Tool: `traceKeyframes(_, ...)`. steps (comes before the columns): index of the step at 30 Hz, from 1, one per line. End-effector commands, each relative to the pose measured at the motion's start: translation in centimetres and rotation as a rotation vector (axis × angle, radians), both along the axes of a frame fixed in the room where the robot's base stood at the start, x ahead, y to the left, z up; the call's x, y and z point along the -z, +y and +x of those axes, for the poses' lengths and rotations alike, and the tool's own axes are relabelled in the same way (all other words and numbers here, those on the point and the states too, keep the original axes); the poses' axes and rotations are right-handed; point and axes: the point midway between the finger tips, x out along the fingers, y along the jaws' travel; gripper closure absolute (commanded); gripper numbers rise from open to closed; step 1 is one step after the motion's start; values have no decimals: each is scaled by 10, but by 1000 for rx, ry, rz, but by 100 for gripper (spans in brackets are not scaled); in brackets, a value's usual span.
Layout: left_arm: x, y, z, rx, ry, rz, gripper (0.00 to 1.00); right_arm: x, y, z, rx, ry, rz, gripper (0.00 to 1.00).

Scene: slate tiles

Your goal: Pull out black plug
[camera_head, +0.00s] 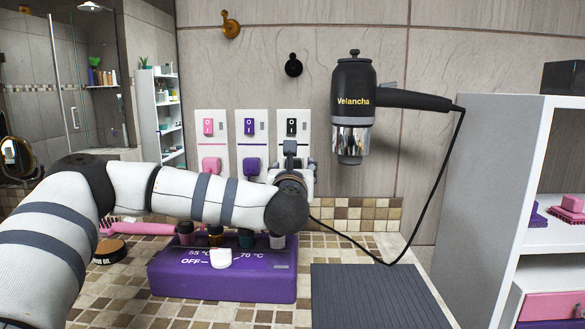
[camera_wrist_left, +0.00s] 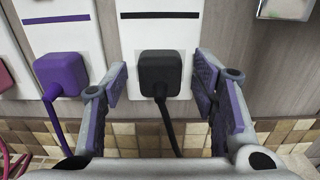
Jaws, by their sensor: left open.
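The black plug (camera_wrist_left: 160,73) sits in the white outlet panel (camera_wrist_left: 158,30) with the black stripe, its cord hanging straight down. In the left wrist view my left gripper (camera_wrist_left: 160,85) is open, with one finger on each side of the plug and visible gaps between. In the head view my left gripper (camera_head: 291,160) is in front of the rightmost panel (camera_head: 292,120) and hides most of the plug. A black cord (camera_head: 345,238) runs from there to the hair dryer (camera_head: 353,105) on the wall. My right gripper is not in view.
A purple plug (camera_head: 250,167) and a pink plug (camera_head: 211,165) sit in panels to the left. Below my arm stands a purple heater box (camera_head: 222,281) with several bottles. A dark mat (camera_head: 380,297) lies right of it, and a grey shelf unit (camera_head: 490,180) stands at the right.

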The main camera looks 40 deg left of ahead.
Motion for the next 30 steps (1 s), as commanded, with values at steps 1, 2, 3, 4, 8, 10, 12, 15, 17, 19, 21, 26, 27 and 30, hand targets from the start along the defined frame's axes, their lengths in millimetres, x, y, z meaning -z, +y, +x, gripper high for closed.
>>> traceKeyframes(1,-1,0,0,0,-1,1,47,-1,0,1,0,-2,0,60)
traceKeyframes(2,-1,0,0,0,-1,0,47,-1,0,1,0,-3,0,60)
traceKeyframes(3,-1,0,0,0,-1,0,47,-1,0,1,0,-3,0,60)
traceKeyframes(4,0,0,0,0,-1,0,47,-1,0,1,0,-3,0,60)
traceKeyframes(8,0,0,0,0,0,0,53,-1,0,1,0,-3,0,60)
traceKeyframes(10,0,0,0,0,0,0,69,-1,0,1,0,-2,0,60)
traceKeyframes(12,0,0,0,0,0,0,85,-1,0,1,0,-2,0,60)
traceKeyframes(15,0,0,0,0,0,0,100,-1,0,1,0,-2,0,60)
traceKeyframes(17,0,0,0,0,-1,1,100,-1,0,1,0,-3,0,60)
traceKeyframes(19,-1,-1,-1,0,-1,1,100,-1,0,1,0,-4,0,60)
traceKeyframes(21,-1,-2,-3,0,-1,0,100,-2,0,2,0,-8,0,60)
traceKeyframes(26,-2,-7,-8,1,-3,0,100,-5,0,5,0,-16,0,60)
traceKeyframes(27,-2,-8,-9,1,-2,1,100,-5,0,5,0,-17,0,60)
traceKeyframes(30,-2,-10,-12,0,-2,1,100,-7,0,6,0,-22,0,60)
